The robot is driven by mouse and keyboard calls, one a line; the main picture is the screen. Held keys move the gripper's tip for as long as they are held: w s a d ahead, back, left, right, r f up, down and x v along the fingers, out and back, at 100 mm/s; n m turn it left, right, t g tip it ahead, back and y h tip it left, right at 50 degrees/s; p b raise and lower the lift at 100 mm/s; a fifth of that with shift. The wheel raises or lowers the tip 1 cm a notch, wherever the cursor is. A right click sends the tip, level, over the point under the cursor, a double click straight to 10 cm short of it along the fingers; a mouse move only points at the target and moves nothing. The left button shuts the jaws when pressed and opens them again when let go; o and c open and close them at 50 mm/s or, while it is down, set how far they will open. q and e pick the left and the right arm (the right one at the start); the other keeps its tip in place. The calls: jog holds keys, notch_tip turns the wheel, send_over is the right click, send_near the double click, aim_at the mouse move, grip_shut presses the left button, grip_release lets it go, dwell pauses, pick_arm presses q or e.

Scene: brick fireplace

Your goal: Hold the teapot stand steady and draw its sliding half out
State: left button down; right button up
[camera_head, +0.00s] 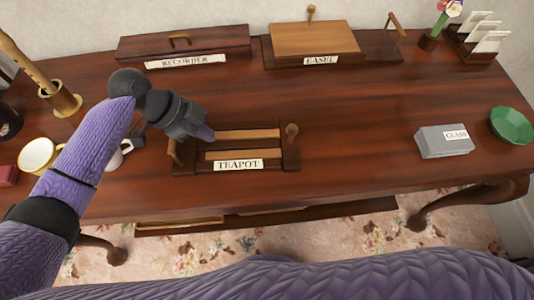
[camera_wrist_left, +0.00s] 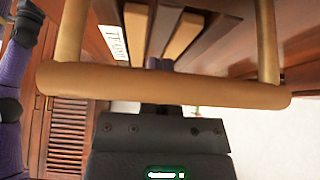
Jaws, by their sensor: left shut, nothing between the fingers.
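The teapot stand (camera_head: 290,155) is a dark wooden frame on the desk with two lighter slats (camera_head: 247,134) and a TEAPOT label (camera_head: 238,165) on its front. In the left wrist view the handle's round bar (camera_wrist_left: 165,88) crosses close in front of the gripper. The left gripper is shut with nothing held; contact with the bar is unclear. My right gripper is not visible.
Behind are the recorder box (camera_head: 185,42) and the easel stand (camera_head: 315,38). A grey box (camera_head: 444,141) and green bowl (camera_head: 511,125) are right.

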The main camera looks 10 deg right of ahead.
pick_arm(q)
jog(key=shift+f, duration=0.1)
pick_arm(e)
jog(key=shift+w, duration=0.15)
pick_arm(q)
jog(key=shift+f, duration=0.3)
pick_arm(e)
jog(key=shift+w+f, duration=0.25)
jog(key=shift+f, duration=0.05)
pick_arm(q)
jog(key=shift+f+b, duration=0.6)
jog(key=shift+f, duration=0.05)
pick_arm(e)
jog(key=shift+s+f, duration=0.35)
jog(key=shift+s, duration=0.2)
pick_arm(q)
jog(key=shift+f, duration=0.25)
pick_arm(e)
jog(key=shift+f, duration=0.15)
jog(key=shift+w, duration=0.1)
pick_arm(q)
jog(key=shift+s, duration=0.1)
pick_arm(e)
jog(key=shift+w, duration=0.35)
pick_arm(q)
jog(key=shift+f, duration=0.1)
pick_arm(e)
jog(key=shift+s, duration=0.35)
